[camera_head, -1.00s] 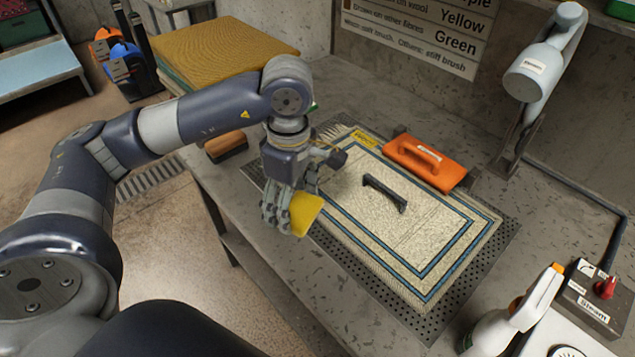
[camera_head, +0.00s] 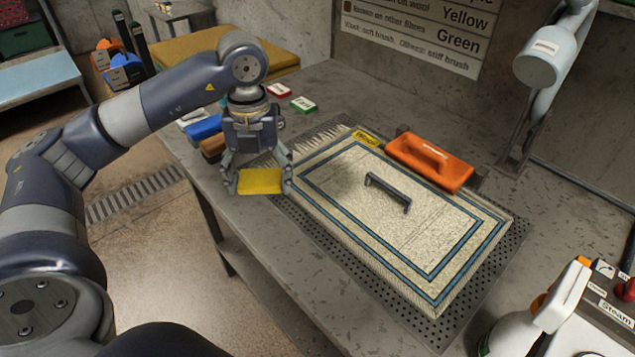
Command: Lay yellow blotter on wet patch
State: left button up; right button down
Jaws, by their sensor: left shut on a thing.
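The yellow blotter (camera_head: 260,181) is a small flat pad held level between the fingers of my left gripper (camera_head: 259,186). The gripper is shut on it, left of the rug and near the table's left edge. The cream rug (camera_head: 350,230), with blue border lines, lies on a dark perforated mat. A slightly darker area (camera_head: 357,178) shows on the rug left of a black handle (camera_head: 388,191); I cannot tell whether it is the wet patch. My right gripper is not in view.
An orange handled block (camera_head: 430,160) lies along the rug's back edge. A yellow tag (camera_head: 367,138) is at its far corner. Blue (camera_head: 203,128) and brown brushes stand behind the gripper. A spray bottle (camera_head: 535,315) and a steam control box are at the right front.

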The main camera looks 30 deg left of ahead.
pick_arm(q)
jog(key=n, duration=0.2)
jog(key=a+n, duration=0.1)
jog(key=a+n+b, duration=0.1)
jog(key=n, duration=0.1)
jog(key=shift+w+a+f+n, duration=0.1)
jog(key=shift+w+f+n, duration=0.1)
jog(key=shift+n, duration=0.1)
jog(key=shift+a+n, duration=0.3)
jog(key=shift+n, duration=0.6)
jog(key=p, duration=0.3)
send_over(322, 182)
jog(key=shift+f+n, duration=0.3)
jog(key=shift+f, duration=0.35)
jog(key=shift+w+f, duration=0.1)
notch_tip(322, 182, down, 3)
jog(key=shift+r+p, duration=0.1)
jog(key=shift+p, duration=0.4)
jog(key=shift+f, duration=0.3)
jog(key=shift+f, duration=0.1)
